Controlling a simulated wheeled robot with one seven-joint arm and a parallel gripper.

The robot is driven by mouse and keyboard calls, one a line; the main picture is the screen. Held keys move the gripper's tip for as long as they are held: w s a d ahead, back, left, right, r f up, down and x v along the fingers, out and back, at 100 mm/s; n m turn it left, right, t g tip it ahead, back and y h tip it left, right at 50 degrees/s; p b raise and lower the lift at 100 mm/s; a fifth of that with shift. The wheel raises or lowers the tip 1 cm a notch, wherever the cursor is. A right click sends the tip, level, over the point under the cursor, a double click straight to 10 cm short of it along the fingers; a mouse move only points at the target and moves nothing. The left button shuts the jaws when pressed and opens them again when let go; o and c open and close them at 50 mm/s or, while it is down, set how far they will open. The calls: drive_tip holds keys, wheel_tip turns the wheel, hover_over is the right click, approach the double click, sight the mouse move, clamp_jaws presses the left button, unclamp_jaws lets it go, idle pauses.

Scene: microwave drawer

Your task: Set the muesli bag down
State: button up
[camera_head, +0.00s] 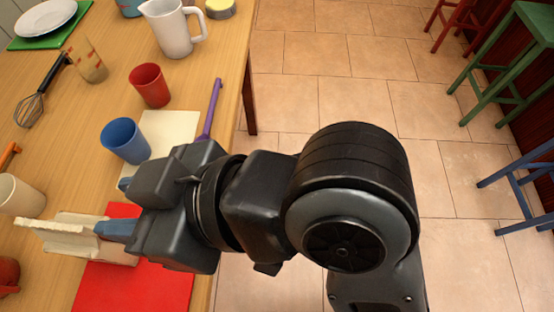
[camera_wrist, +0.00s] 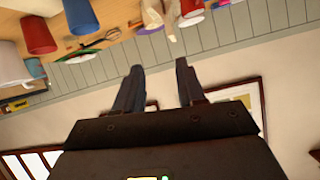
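A pale, crumpled-looking object (camera_head: 62,222), which I take for the muesli bag, is at the lower left of the head view. It lies over the bare wood and the upper left edge of the red mat (camera_head: 135,288). My gripper (camera_head: 112,208) points left over the table. One bluish finger overlaps the bag's right part in the head view; I cannot tell whether it touches. In the wrist view my gripper (camera_wrist: 160,76) has its fingers apart, with nothing seen between them. The bag is not clearly identifiable there.
A blue cup (camera_head: 125,141) and a cream mat (camera_head: 172,135) are just beyond my gripper. A red cup (camera_head: 150,85), purple-handled utensil (camera_head: 211,108), white pitcher (camera_head: 173,28) and whisk (camera_head: 38,95) stand or lie farther back. A white cup (camera_head: 20,196) is near the bag.

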drive_tip(key=d+f+m+t+h, duration=0.2)
drive_tip(key=d+f+m+t, duration=0.15)
drive_tip(key=d, duration=0.35)
drive_tip(key=w+d+f+m+t+h, duration=0.1)
drive_tip(key=d+f+m+t+h, duration=0.15)
drive_tip(key=d+f+m, duration=0.35)
drive_tip(key=d+f+m+t+h, duration=0.2)
drive_tip(key=d+f+t, duration=0.15)
drive_tip(key=d, duration=0.55)
drive_tip(key=s+d+r+m+t+h, duration=0.3)
drive_tip(key=s+d+h, duration=0.3)
drive_tip(key=s+d, duration=0.7)
drive_tip(key=shift+s+r+t, duration=0.35)
drive_tip(key=shift+s, duration=0.45)
